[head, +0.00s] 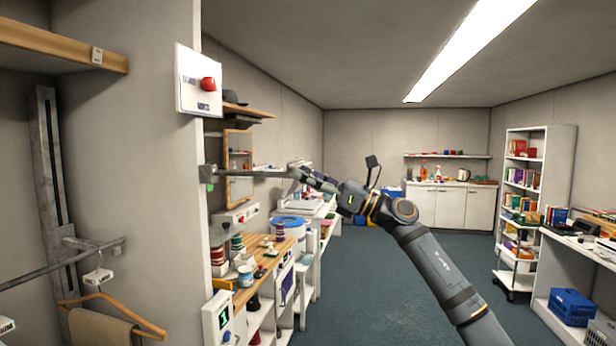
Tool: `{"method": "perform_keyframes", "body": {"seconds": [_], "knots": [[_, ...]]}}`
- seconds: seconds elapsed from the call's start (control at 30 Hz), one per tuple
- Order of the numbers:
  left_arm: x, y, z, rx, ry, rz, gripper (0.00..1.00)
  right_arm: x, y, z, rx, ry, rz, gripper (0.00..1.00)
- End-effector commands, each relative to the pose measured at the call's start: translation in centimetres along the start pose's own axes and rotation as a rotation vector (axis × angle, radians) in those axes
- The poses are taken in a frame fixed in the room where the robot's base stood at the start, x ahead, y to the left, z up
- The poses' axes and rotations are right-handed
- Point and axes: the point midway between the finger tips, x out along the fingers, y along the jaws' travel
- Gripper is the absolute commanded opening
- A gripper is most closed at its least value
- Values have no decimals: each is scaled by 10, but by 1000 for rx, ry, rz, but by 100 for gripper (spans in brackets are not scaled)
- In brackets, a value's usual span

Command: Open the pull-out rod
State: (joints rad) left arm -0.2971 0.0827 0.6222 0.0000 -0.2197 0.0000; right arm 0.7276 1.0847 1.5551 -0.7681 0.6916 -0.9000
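A thin grey rod (250,173) sticks out to the right from a small bracket at the edge of the grey wall panel, about level. My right gripper (298,174) is at the rod's free right end and overlaps it in the head view. The fingers are small and dark here, so I cannot tell if they are closed around the rod. A second metal rod (60,266) at the lower left runs from a bracket on an upright rail and carries a wooden hanger (112,303) with a cloth. My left gripper is not in view.
A white box with a red knob (208,84) is on the panel above the rod. A cluttered wooden counter (262,262) stands below it. A white bookshelf (535,170) and a side bench are at the right. The blue-grey floor (390,290) is clear.

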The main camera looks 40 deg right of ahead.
Motion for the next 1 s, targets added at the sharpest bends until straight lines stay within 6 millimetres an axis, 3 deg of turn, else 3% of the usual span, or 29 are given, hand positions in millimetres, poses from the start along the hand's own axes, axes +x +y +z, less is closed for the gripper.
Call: {"method": "perform_keyframes", "body": {"seconds": [0.27,0.7,1.0], "knots": [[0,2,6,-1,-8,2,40,2,0,7,-3,-4,0,51],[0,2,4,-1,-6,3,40,32,0,79,-1,-6,1,51],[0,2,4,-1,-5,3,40,38,0,93,1,0,0,51]]}}
